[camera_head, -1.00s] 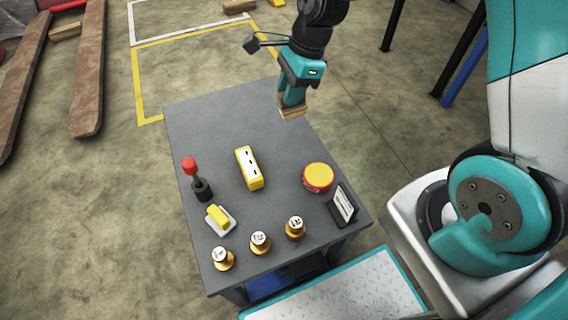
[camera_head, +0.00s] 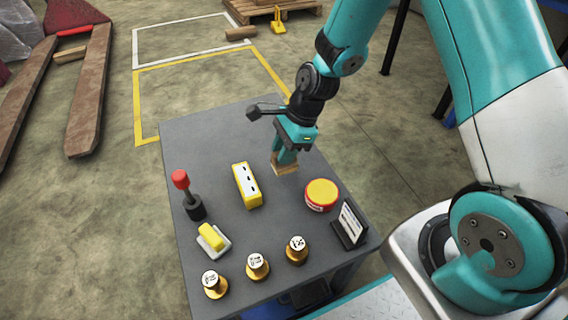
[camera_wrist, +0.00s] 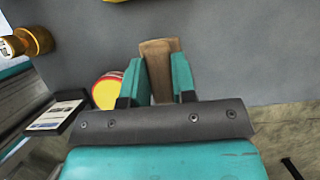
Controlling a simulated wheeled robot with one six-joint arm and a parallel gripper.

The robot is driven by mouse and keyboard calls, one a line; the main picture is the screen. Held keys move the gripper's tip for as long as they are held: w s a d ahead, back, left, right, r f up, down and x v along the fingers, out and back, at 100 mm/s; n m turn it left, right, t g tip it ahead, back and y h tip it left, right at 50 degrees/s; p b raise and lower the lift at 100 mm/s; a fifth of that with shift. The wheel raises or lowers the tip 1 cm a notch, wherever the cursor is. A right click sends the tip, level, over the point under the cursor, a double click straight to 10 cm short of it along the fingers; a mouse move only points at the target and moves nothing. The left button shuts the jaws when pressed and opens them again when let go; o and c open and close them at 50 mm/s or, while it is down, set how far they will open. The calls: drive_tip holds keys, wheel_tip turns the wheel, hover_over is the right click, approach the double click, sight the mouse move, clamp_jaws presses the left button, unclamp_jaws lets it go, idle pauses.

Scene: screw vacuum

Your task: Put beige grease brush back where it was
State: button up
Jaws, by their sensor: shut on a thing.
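The beige grease brush (camera_head: 286,167) is held in my gripper (camera_head: 287,158), which is shut on it. In the head view the brush is over the back right part of the grey table, with only its lower end showing. I cannot tell whether it touches the tabletop. In the wrist view the beige brush (camera_wrist: 158,66) sticks out between the two teal fingers (camera_wrist: 158,80).
On the grey table (camera_head: 222,135) stand a yellow block (camera_head: 247,188), a red-and-yellow tin (camera_head: 321,194), a small sign (camera_head: 350,226), a red-topped tool (camera_head: 187,194), a yellow piece on a white base (camera_head: 212,240) and several brass weights (camera_head: 257,267). The table's back left is clear.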

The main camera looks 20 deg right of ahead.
wheel_tip(320, 180, down, 4)
drive_tip(key=shift+r+b, duration=0.1)
drive_tip(key=shift+b, duration=0.5)
drive_tip(key=shift+c, duration=0.3)
drive_tip(key=o, duration=0.9)
drive_tip(key=p+v, duration=0.5)
drive_tip(key=v, duration=0.7)
drive_tip(key=s+a+r+n, duration=0.3)
drive_tip(key=r+n, duration=0.2)
drive_tip(key=r, duration=0.1)
drive_tip(key=s+a+r+n, duration=0.3)
drive_tip(key=r+n, duration=0.2)
drive_tip(key=s+a+r+n, duration=0.1)
drive_tip(key=s+r+n, duration=0.3)
drive_tip(key=s+n, duration=0.3)
drive_tip(key=s+a+r+n, duration=0.2)
drive_tip(key=s+r+n, duration=0.2)
drive_tip(key=s+n, duration=0.3)
drive_tip(key=shift+r+n, duration=0.2)
drive_tip(key=shift+n, duration=0.4)
